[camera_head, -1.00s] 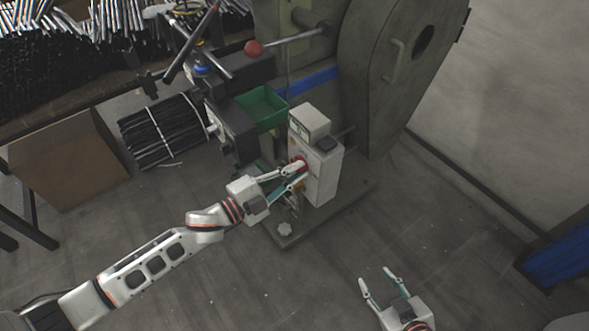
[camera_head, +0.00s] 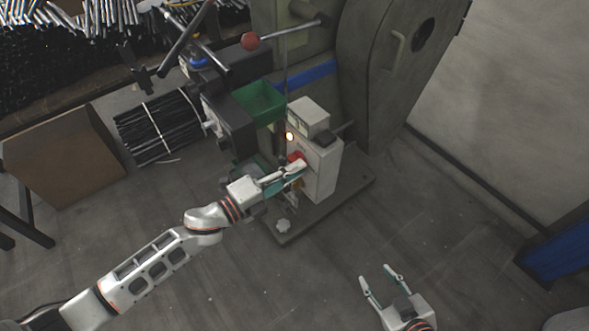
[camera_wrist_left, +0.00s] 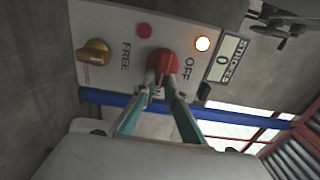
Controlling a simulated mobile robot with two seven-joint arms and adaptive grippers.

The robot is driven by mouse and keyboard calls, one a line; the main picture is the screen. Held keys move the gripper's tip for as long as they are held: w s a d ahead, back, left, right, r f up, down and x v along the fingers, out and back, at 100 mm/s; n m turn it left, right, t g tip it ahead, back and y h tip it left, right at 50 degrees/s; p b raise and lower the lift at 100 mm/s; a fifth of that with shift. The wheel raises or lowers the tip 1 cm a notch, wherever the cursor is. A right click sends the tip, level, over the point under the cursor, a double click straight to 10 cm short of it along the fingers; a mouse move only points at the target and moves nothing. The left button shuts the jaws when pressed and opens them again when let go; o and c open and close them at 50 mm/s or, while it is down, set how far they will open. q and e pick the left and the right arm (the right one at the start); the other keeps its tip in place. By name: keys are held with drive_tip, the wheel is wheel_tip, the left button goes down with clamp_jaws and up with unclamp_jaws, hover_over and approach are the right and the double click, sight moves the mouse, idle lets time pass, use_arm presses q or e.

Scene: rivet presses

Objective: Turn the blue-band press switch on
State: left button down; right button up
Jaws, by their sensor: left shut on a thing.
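The press (camera_head: 300,75) has a blue band (camera_head: 306,81) and a pale control box (camera_head: 322,165) at its front. My left gripper (camera_wrist_left: 163,84) is shut on the red switch. My right gripper (camera_head: 376,272) is open and empty above the floor at lower right.
The panel also bears a yellow knob (camera_wrist_left: 94,52) near FREE, a small dark red button (camera_wrist_left: 144,30) and a counter display (camera_wrist_left: 226,58) reading 0. A green bin (camera_head: 262,101), a cardboard box (camera_head: 62,158) and a rod bundle (camera_head: 160,127) are nearby. The floor in front is clear.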

idle(0.3)
use_arm(q)
drive_tip(key=c, duration=2.1)
unclamp_jaws()
drive_tip(key=v, duration=1.2)
